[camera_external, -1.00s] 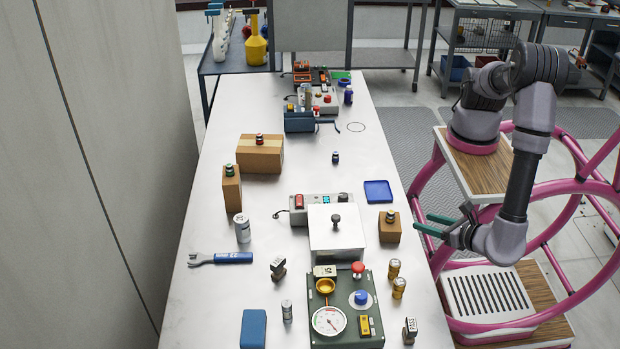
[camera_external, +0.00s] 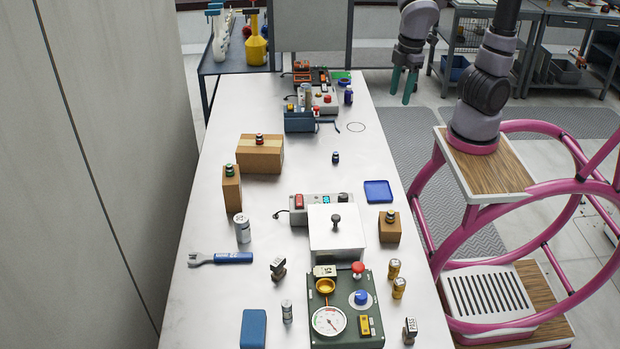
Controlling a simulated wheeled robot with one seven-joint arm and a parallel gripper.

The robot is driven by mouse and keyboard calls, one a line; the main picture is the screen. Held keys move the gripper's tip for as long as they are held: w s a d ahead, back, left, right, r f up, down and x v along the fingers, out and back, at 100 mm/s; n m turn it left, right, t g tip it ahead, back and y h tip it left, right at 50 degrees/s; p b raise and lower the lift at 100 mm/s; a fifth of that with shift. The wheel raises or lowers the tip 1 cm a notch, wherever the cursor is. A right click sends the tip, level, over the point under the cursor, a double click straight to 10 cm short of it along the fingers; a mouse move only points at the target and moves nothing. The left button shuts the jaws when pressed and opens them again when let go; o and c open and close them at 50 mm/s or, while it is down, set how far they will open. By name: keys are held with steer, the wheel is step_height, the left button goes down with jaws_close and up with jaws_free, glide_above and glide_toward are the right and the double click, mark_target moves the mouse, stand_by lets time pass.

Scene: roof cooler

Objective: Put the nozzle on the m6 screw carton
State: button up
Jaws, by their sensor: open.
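Three brown cartons stand on the white table: a wide one (camera_external: 262,158), a tall narrow one (camera_external: 232,192) and a small one (camera_external: 389,231). I cannot read which is the m6 screw carton. Each has a small dark-capped piece on top: on the wide one (camera_external: 259,139), on the tall one (camera_external: 229,170) and on the small one (camera_external: 390,215). A similar small dark blue piece (camera_external: 335,157) stands alone on the table. I cannot tell which piece is the nozzle. My gripper (camera_external: 403,88) is open and empty, its teal fingers pointing down beyond the table's far right edge.
A metal box with a knobbed lid (camera_external: 336,227) and a green gauge panel (camera_external: 345,335) stand at the front. A blue tray (camera_external: 378,191) lies near the right edge. Blue and red devices (camera_external: 299,120) crowd the far end. The middle around the lone piece is clear.

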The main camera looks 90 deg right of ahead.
steer(key=s+d+r+m+t+y, duration=0.2)
steer(key=s+d+r+m+t, duration=0.3)
steer(key=d+r+m, duration=0.3)
steer(key=shift+m+t, duration=0.6)
steer(key=shift+t, duration=0.1)
